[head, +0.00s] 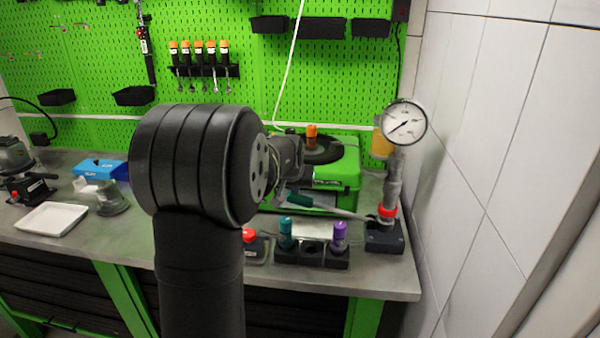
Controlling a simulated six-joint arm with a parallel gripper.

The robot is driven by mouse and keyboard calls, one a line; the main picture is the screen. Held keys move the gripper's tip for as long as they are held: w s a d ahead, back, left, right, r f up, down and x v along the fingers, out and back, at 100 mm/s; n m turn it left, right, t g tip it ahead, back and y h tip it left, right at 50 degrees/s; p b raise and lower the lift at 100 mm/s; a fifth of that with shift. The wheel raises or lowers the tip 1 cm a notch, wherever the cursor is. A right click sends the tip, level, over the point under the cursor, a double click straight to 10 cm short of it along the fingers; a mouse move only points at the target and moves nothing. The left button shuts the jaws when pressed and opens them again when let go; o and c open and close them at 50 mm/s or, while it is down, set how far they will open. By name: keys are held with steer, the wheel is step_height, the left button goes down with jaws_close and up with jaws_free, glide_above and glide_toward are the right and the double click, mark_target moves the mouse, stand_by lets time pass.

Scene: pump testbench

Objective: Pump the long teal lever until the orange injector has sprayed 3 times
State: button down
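The long lever has a teal grip (298,200) and a grey rod running right to the pump base (384,237). The rod lies low, near horizontal. The pump (392,190) stands upright at the bench's right end, with a red ring, a yellow container and a round dial gauge (404,122). An orange-topped piece (311,131), apparently the orange injector, stands at the back by a dark round shape; no spray shows. My gripper (284,191) is at the teal grip's left end, partly hidden behind my arm. I cannot tell whether its fingers are closed or touching the grip.
A black holder (311,254) with teal-topped and purple-topped pieces stands in front of the lever; a red-topped piece (249,236) is left of it. A green case (338,176) is behind. A white tray (52,219) lies far left. A tiled wall (500,130) borders the right.

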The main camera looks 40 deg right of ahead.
steer(key=shift+w+a+f, duration=0.15)
steer(key=shift+f, duration=1.35)
steer(key=shift+w+a+f, duration=0.1)
steer(key=shift+f, duration=1.35)
steer(key=shift+s+d+r, duration=0.15)
steer(key=shift+r, duration=1.55)
steer(key=shift+s+d+r, duration=0.15)
steer(key=shift+r, duration=1.6)
step_height(320, 180, up, 6)
steer(key=shift+f, duration=0.1)
glide_above(292, 201)
steer(key=d, duration=0.1)
steer(key=shift+d+f, duration=0.2)
steer(key=shift+f, duration=2.85)
